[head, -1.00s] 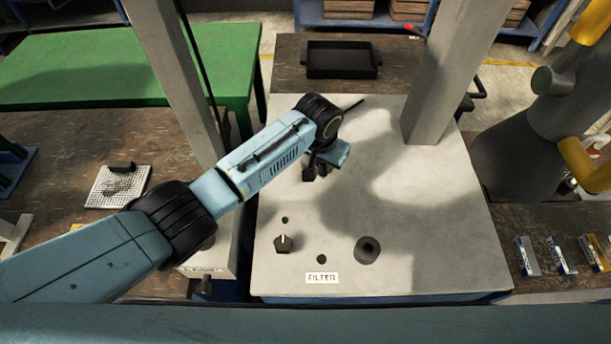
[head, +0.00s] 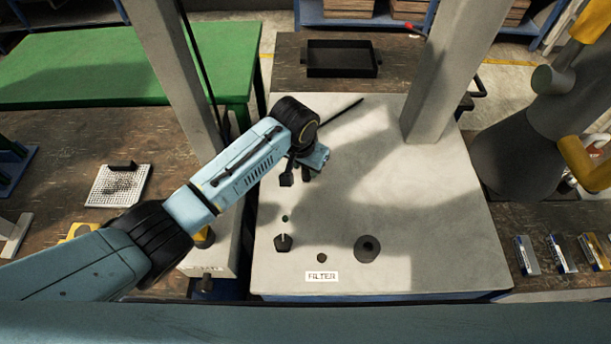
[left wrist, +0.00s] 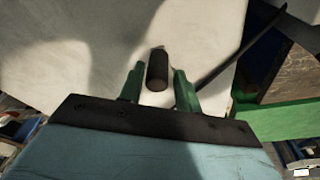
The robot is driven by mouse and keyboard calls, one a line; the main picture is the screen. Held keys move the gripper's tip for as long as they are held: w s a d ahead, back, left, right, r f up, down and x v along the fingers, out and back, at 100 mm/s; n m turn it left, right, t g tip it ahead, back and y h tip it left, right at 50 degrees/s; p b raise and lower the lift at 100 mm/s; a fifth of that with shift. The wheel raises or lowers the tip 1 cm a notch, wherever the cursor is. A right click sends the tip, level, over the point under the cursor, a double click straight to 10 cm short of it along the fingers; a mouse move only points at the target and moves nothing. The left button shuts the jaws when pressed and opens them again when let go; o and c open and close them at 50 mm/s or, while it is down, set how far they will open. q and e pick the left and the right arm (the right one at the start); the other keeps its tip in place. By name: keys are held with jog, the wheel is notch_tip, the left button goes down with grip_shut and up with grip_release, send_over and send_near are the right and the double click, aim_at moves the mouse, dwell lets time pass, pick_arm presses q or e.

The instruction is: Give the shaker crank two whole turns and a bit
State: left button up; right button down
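My left gripper (head: 306,174) is over the pale bench top, left of its middle. The left wrist view shows its two green fingers (left wrist: 159,86) apart, with a dark upright cylinder, seemingly the crank's handle (left wrist: 157,70), between them. A narrow gap shows on each side of the handle. In the head view the gripper and wrist hide most of the crank, so its angle cannot be read. A thin black rod (head: 345,112) sticks out beyond the wrist; it also shows in the left wrist view (left wrist: 245,45). My right gripper is not in view.
A black control knob (head: 283,243), a FILTER label (head: 322,276) and a dark round port (head: 367,249) are at the front of the pale top (head: 440,230). Grey posts (head: 440,75) stand at its sides. A black tray (head: 342,60) lies behind. The top's right side is clear.

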pick_arm(q)
jog(key=shift+o, duration=0.8)
jog(key=shift+d, duration=0.1)
jog(key=shift+w+d+v, duration=0.15)
jog(key=shift+w+v, duration=0.05)
jog(key=shift+v, duration=1.1)
jog(key=shift+w+d+v, duration=0.1)
jog(key=shift+w+v, duration=0.15)
jog(key=shift+v, duration=1.05)
jog(key=shift+w+d+v, duration=0.15)
jog(key=shift+w+v, duration=0.05)
jog(key=shift+v, duration=1.05)
jog(key=shift+r, duration=0.2)
jog(key=shift+s, duration=0.1)
